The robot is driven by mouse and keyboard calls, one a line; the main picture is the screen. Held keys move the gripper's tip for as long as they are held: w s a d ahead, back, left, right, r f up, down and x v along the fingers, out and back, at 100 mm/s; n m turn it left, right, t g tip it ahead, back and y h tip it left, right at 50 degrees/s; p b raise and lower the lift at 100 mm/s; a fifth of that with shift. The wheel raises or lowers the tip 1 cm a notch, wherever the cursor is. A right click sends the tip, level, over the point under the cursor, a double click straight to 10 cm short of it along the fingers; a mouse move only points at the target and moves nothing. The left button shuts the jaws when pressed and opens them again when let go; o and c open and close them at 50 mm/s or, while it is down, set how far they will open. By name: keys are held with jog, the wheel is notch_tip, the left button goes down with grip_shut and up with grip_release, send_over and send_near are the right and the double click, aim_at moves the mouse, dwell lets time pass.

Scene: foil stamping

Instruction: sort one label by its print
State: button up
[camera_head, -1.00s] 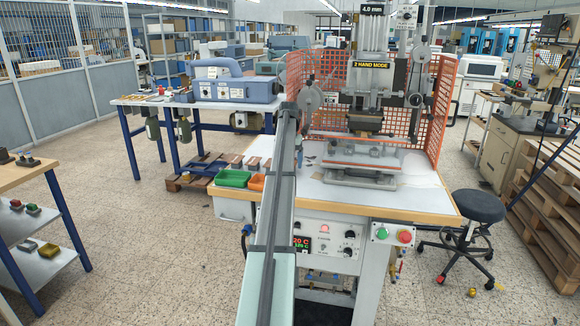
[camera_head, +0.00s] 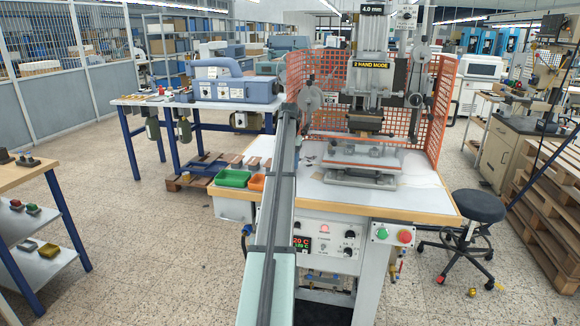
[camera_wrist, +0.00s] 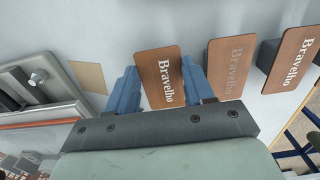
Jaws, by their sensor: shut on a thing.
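In the wrist view my gripper (camera_wrist: 161,70) has its two blue fingers on either side of a brown label (camera_wrist: 157,62) with "Bravelho" in pale print, and is shut on it. The print on this label looks bright and clear. To its right are a second brown label (camera_wrist: 229,68), whose "Bravelho" print is fainter, and a third (camera_wrist: 292,62) with bright print. In the head view my arm hides the gripper. A green tray (camera_head: 232,185) and an orange tray (camera_head: 257,187) sit at the table's left front corner.
The stamping press (camera_head: 366,120) stands on the table (camera_head: 420,200), with an orange mesh guard (camera_head: 437,120) around it. A plain tan square (camera_wrist: 89,77) lies left of my gripper in the wrist view, near a metal fixture (camera_wrist: 45,90). A stool (camera_head: 473,207) stands at right.

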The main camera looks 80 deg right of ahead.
jog(key=c, duration=0.3)
notch_tip(320, 180, up, 9)
jog(key=w+a+n, duration=0.3)
jog(key=w+n, duration=0.2)
jog(key=n, duration=0.1)
jog(key=w+a+n, duration=0.4)
jog(key=w+n, duration=0.2)
jog(key=w+a+f+n, duration=0.1)
jog(key=w+a+n, duration=0.2)
jog(key=w+n, duration=0.3)
jog(key=shift+w+a+f, duration=0.1)
jog(key=shift+w+a, duration=0.15)
jog(key=shift+a, duration=0.15)
